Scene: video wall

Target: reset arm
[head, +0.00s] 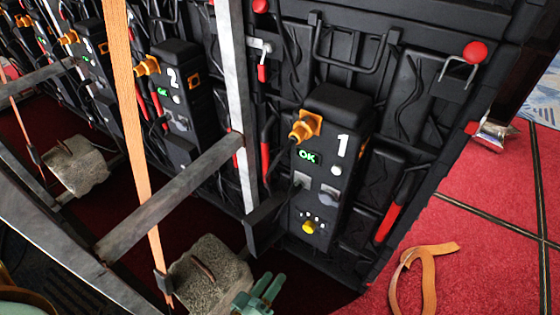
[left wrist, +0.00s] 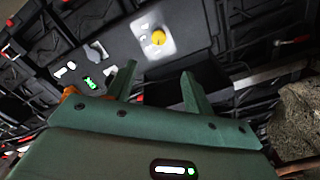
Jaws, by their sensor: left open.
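My left gripper (head: 262,294) is at the bottom middle of the head view. It is open, with its two green fingers apart and nothing between them. In the left wrist view the gripper (left wrist: 160,88) points at a black control box with a lit yellow button (left wrist: 158,38) beyond the fingers. In the head view this is the black box marked 1 (head: 338,105), with a green OK display (head: 308,157), a white button, and a yellow button (head: 309,227) low on its face. The fingers are apart from the box. My right gripper is not in view.
A stone weight (head: 207,272) hangs on an orange strap (head: 134,130) beside the gripper. Grey metal beams (head: 172,196) cross at the left. Another box marked 2 (head: 178,90) stands farther left. An orange strap (head: 428,280) lies on the red carpet (head: 480,215), which is mostly clear.

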